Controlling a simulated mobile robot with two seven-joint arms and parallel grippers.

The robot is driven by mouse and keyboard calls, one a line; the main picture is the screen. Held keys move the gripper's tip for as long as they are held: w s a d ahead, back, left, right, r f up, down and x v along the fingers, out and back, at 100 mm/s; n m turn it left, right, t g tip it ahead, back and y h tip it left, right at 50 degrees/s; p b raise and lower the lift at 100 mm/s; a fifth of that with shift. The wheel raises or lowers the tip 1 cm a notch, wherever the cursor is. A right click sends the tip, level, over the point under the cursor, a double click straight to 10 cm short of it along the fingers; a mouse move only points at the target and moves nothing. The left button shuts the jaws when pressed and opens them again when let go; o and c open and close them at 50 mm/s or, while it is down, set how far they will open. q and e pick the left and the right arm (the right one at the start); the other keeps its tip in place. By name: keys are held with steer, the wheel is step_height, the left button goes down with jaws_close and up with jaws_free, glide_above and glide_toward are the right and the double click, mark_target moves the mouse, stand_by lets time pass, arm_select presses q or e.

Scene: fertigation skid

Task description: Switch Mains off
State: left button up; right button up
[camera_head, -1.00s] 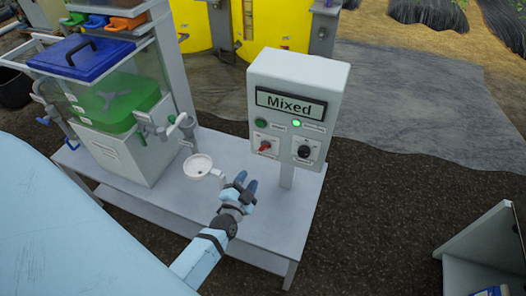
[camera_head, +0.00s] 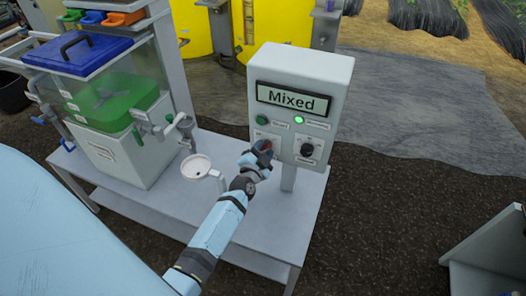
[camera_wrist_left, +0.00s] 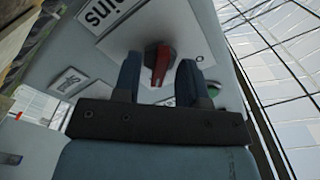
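The white control box (camera_head: 300,75) stands on a post at the bench and its display reads "Mixed". The red rotary knob (camera_wrist_left: 160,62) is on its front, on a plate whose partly visible label ends in "ins". My left gripper (camera_head: 262,150) is at the knob, covering most of it in the head view. In the left wrist view its two blue fingers stand open on either side of the knob, with gaps visible. A black rotary knob (camera_head: 307,149) is to the right on the box. My right gripper is not in view.
A green button (camera_head: 262,120) and a lit green lamp (camera_head: 299,120) sit above the knobs. A white funnel-like dish (camera_head: 196,167) is on the bench left of my arm. A tank with a blue lid (camera_head: 80,53) stands at the left.

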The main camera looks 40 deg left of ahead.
arm_select(q)
jaws_close()
